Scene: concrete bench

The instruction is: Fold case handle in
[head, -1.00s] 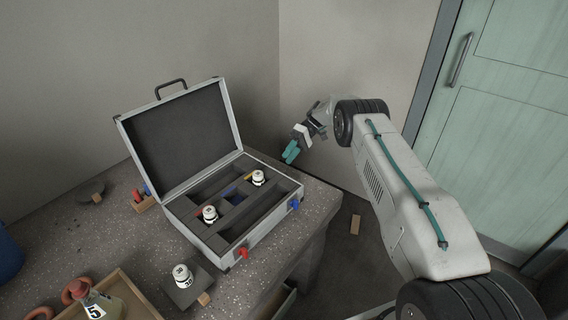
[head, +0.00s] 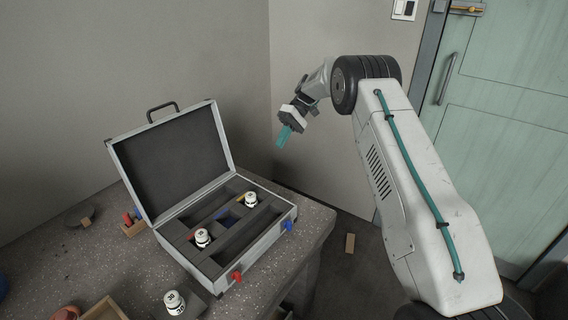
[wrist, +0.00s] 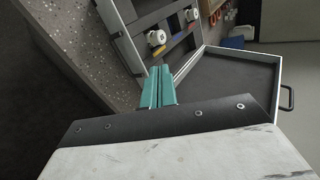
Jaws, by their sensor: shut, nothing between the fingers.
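The case (head: 225,238) stands open on the bench, with its lid (head: 172,158) raised and leaning back. Its dark handle (head: 162,111) sticks up from the lid's top edge; the handle also shows in the wrist view (wrist: 288,98) at the right, standing out from the lid. My gripper (head: 283,137) is in the air to the right of the lid, apart from the case. Its teal fingers (wrist: 158,88) are together and empty. A red latch (head: 237,276) and a blue latch (head: 288,226) are on the case's front.
Two white weights (head: 202,238) sit in the case's dark insert. Another weight (head: 174,302) stands on a dark block at the front. A small wooden holder (head: 133,228) is left of the case. The wall is close behind the lid.

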